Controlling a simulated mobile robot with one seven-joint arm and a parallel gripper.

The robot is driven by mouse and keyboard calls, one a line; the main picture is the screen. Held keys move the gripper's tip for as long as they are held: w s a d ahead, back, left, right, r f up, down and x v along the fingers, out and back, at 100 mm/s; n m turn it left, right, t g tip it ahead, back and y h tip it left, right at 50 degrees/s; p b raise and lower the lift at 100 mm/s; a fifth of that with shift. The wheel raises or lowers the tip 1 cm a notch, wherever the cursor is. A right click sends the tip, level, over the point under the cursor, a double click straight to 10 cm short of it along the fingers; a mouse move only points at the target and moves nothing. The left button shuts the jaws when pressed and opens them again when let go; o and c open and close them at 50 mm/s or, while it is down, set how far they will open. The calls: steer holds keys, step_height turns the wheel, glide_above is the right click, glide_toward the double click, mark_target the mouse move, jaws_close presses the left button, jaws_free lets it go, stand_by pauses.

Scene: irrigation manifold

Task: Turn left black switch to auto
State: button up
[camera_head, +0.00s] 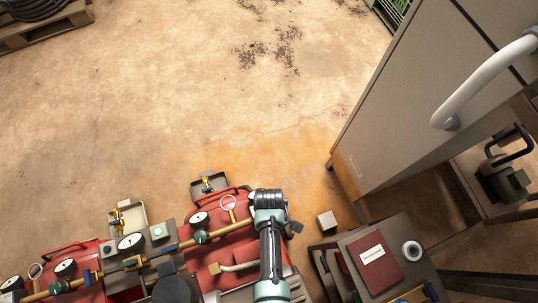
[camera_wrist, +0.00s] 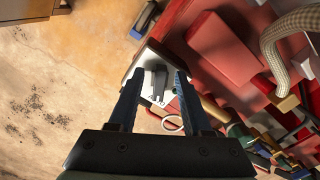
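A black switch handle (camera_wrist: 158,84) stands on a white plate (camera_wrist: 148,66) with small dark marks in the wrist view. My gripper (camera_wrist: 160,73) has its two blue fingers apart, one on each side of this handle in the picture. I cannot tell whether they touch it, or read the switch's setting. A second dark handle (camera_wrist: 145,18) shows beyond it, near the top. I cannot tell which is the left switch. In the head view my arm covers part of the manifold, and the gripper's fingers cannot be made out.
The manifold's red panels (camera_head: 228,262) carry gauges (camera_head: 131,242), brass pipe and small valves. A red block (camera_wrist: 222,47) and a braided hose (camera_wrist: 275,50) lie right of the fingers. A grey cabinet (camera_head: 405,105) stands to the right. The floor behind is open.

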steer(key=shift+r, duration=0.1)
step_height(320, 180, up, 13)
steer(key=p, duration=0.3)
stand_by(0.8)
